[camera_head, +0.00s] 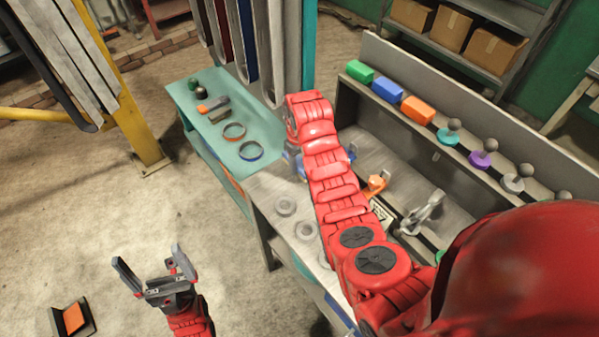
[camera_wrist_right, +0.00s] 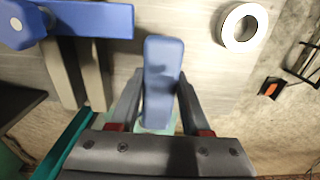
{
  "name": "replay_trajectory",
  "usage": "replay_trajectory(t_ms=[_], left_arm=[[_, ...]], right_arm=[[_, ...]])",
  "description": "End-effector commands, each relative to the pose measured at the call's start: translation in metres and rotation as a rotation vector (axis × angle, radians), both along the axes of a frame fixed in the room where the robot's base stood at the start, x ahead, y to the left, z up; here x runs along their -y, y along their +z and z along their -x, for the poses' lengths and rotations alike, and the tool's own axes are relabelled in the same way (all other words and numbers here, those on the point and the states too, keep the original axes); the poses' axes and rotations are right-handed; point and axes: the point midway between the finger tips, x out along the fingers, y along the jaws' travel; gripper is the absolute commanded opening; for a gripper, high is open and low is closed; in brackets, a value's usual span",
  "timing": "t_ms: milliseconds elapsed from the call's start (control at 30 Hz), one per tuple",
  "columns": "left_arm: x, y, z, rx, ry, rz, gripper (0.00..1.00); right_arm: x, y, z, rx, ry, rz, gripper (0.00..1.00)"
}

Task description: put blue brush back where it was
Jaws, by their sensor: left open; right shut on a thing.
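My right gripper (camera_wrist_right: 160,105) is shut on a blue block-like piece (camera_wrist_right: 163,75), which I take for the blue brush, in the right wrist view. A pale bench surface lies beyond it; I cannot tell whether the piece touches it. In the head view the right arm reaches over the bench (camera_head: 270,187), and a bit of blue shows below its wrist (camera_head: 290,160); its fingers are mostly hidden. Another blue piece with a rounded end (camera_wrist_right: 90,20) is at the upper left of the wrist view. My left gripper (camera_head: 152,265) is open and empty above the floor.
A ledge behind the bench carries green (camera_head: 360,72), blue (camera_head: 387,89) and orange (camera_head: 418,110) blocks and several knobbed pieces (camera_head: 483,159). Pale rings (camera_head: 285,206) and an orange piece (camera_head: 376,184) are on the bench. A teal table (camera_head: 205,135) stands left; floor is open further left.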

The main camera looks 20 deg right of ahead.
Motion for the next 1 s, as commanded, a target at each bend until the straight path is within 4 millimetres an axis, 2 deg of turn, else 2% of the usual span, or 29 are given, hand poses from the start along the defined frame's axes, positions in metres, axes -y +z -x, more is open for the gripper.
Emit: replay_trajectory(t_ms=[167,200,467,900,933,1000], left_arm=[[0.0,0.0,0.0,0.0,0.0,0.0,1.0],[0.0,0.006,0.0,0.0,0.0,0.0,1.0],[0.0,0.023,0.0,0.0,0.0,0.0,1.0],[0.0,0.017,0.0,0.0,0.0,0.0,1.0],[0.0,0.019,0.0,0.0,0.0,0.0,1.0],[0.0,0.019,0.0,0.0,0.0,0.0,1.0]], right_arm=[[0.002,-0.001,-0.003,-0.005,0.0,0.0,0.0],[0.001,-0.003,-0.002,-0.009,0.0,0.0,0.0],[0.001,-0.03,-0.002,-0.007,0.001,-0.001,0.0],[0.001,-0.041,-0.003,-0.001,0.001,0.0,0.0],[0.001,-0.039,-0.003,-0.001,0.001,0.0,0.52],[0.001,-0.039,-0.003,-0.001,0.001,0.0,0.65]])
